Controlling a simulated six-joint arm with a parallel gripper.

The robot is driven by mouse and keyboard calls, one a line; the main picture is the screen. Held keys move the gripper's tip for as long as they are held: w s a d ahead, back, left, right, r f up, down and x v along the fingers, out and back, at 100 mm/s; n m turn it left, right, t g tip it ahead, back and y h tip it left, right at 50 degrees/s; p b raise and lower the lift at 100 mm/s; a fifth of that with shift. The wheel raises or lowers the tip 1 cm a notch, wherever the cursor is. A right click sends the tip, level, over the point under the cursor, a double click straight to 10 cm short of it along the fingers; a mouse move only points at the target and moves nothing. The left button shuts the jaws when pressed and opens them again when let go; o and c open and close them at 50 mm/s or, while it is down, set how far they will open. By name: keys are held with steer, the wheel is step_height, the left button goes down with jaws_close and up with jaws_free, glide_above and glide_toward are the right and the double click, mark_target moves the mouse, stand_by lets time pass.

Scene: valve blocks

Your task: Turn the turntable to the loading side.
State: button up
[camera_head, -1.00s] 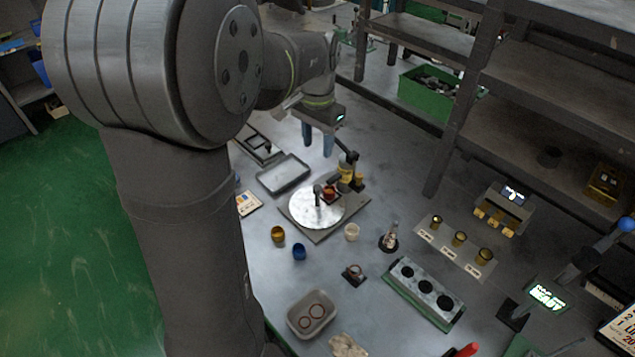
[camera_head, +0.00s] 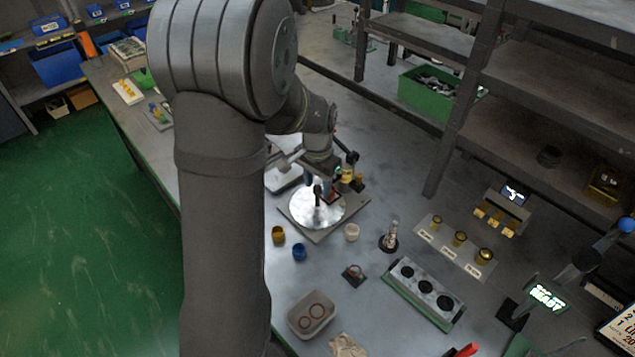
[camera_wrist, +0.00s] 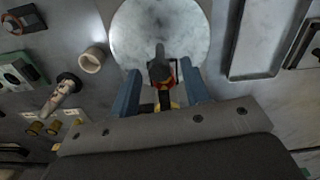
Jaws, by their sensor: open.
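The turntable (camera_head: 310,214) is a pale round disc on a grey square base plate (camera_head: 318,237). A dark upright post (camera_head: 318,194) stands on the disc, with a red part (camera_head: 334,197) near the far right rim. In the wrist view the disc (camera_wrist: 150,25) fills the top middle. My gripper (camera_wrist: 160,80) is open, its two blue fingers on either side of the dark post (camera_wrist: 160,68) and the red and yellow parts behind it. I cannot tell whether either finger touches them. In the head view my wrist partly covers the far side of the disc.
A yellow part and black arm fixture (camera_head: 347,172) stands close behind the turntable. A grey tray (camera_wrist: 262,40) lies beside the disc.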

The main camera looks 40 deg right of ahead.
jaws_close()
steer(key=shift+m, duration=8.6)
steer(key=shift+r+m, duration=0.1)
steer(key=shift+m, duration=3.5)
